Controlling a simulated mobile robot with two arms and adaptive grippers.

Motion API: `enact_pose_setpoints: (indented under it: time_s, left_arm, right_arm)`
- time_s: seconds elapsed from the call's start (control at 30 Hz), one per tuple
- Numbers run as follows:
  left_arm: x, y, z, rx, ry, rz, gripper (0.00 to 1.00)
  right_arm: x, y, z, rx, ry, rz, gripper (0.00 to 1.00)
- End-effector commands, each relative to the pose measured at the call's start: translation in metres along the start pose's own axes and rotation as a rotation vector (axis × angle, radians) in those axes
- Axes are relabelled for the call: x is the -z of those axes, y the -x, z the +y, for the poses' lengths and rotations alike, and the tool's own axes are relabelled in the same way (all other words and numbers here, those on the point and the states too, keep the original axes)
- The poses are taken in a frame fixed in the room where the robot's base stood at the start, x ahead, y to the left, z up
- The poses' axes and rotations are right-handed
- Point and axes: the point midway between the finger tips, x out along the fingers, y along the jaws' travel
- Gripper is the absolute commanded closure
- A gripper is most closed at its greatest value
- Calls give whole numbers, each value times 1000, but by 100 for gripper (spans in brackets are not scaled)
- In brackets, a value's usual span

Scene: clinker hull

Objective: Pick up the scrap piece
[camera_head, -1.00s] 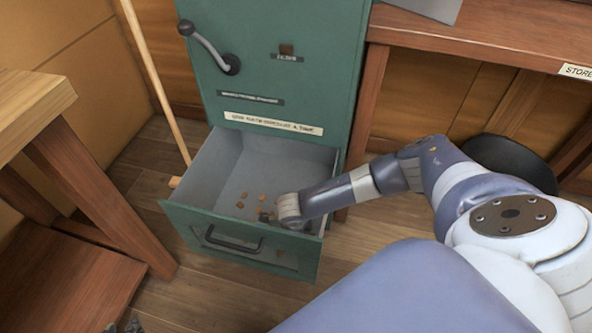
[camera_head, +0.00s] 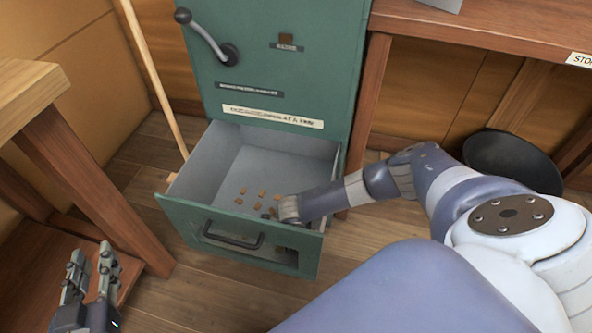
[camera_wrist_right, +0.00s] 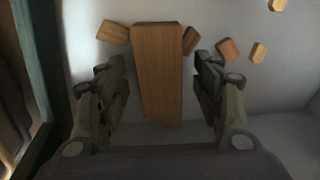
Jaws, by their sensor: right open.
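Several small brown wood scraps (camera_head: 243,190) lie on the floor of the open grey drawer (camera_head: 205,165). In the right wrist view, a larger long wood scrap (camera_wrist_right: 157,75) lies between the fingers of my right gripper (camera_wrist_right: 160,72), which is open with a gap on both sides. Smaller scraps (camera_wrist_right: 228,50) lie around it. In the head view my right gripper reaches down into the drawer's front right part, its fingers mostly hidden by the wrist. My left gripper (camera_head: 92,258) is open and empty at the lower left, outside the drawer.
The drawer belongs to a green cabinet (camera_head: 290,60) with a crank handle (camera_head: 210,38). A wooden pole (camera_head: 150,75) leans at its left. A wooden bench (camera_head: 85,170) stands left, another (camera_head: 480,28) right. A dark round object (camera_head: 512,160) is under the right bench.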

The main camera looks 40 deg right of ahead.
Motion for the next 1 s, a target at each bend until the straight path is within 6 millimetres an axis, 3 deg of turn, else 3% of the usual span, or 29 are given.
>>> enact_pose_setpoints:
  time_s: [0.27,0.4,0.5,1.0]
  left_arm:
    - [2,0,0,-1,0,10,70]
    - [2,0,0,-1,0,9,70]
    - [2,0,0,0,0,9,70]
    - [-1,0,0,1,0,-15,70]
  right_arm:
    - [0,-1,0,0,0,1,39]
    - [0,-1,0,0,0,1,71]
    - [0,-1,0,0,0,1,88]
    - [0,4,-2,0,0,1,88]
